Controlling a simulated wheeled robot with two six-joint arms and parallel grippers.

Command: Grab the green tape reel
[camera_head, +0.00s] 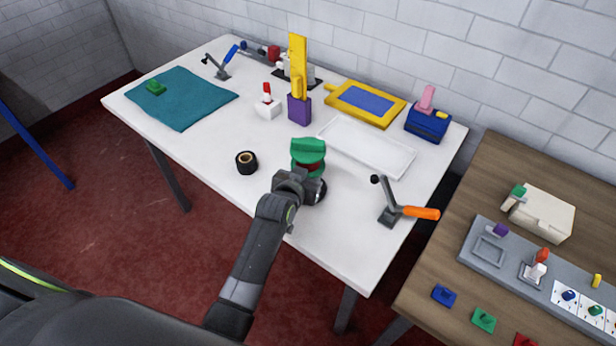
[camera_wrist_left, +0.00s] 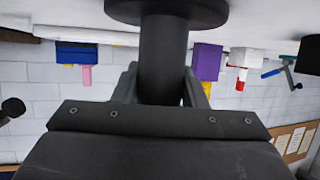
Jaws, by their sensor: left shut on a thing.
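The green tape reel (camera_head: 308,150) stands near the middle of the white table, with a dark red part showing under its green top. My left gripper (camera_head: 300,182) reaches it from the front and covers its lower part. In the left wrist view, which is upside down, the left gripper's fingers (camera_wrist_left: 162,90) are shut on a dark upright post (camera_wrist_left: 164,58) with a wide dark disc (camera_wrist_left: 166,10) at the table end. The green part is not seen in that view. I cannot tell if the disc touches the table. My right gripper is not in view.
A black roll (camera_head: 246,162) lies left of the reel. A white tray (camera_head: 368,146) is behind right, and an orange-handled clamp (camera_head: 405,212) is to the right. A purple block with a yellow bar (camera_head: 298,84) stands behind. The front-left table area is clear.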

